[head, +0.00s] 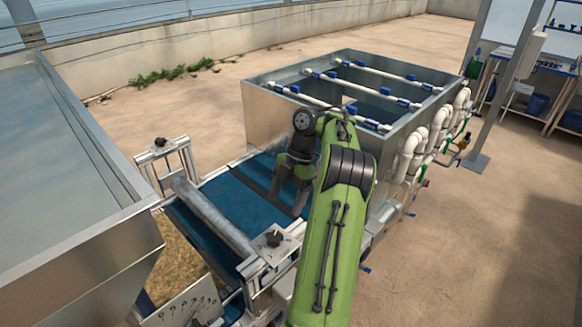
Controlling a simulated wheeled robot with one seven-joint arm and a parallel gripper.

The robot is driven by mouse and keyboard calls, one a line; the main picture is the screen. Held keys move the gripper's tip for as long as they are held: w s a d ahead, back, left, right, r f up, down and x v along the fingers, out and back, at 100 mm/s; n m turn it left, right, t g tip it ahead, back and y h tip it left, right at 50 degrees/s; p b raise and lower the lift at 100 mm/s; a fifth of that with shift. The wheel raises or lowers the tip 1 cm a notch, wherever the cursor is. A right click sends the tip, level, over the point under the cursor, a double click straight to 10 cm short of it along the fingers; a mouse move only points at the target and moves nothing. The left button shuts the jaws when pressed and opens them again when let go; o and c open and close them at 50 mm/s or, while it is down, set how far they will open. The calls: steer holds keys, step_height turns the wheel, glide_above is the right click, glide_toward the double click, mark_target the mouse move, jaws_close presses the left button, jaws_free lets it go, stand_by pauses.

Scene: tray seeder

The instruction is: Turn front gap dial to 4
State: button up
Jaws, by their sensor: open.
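A black dial knob (274,239) sits on a light plate on top of the nearer roller bracket, beside the blue belt. A second black knob (160,142) sits on the farther bracket at the left. The scale marks around both are too small to read. My gripper (287,205) hangs from my green arm over the blue belt (233,205), with its dark fingers pointing down and apart. It is open, holds nothing visible, and is apart from both knobs. It appears above and slightly right of the nearer knob in the picture.
A metal roller (213,218) spans the belt between the brackets. A large metal hopper (75,180) stands at the left. A metal tank (272,105) with white pipes stands behind my gripper. A marked panel (185,308) is at the bottom. Open floor lies at the right.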

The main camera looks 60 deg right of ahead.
steer(key=v, duration=0.5)
steer(key=shift+r, duration=0.15)
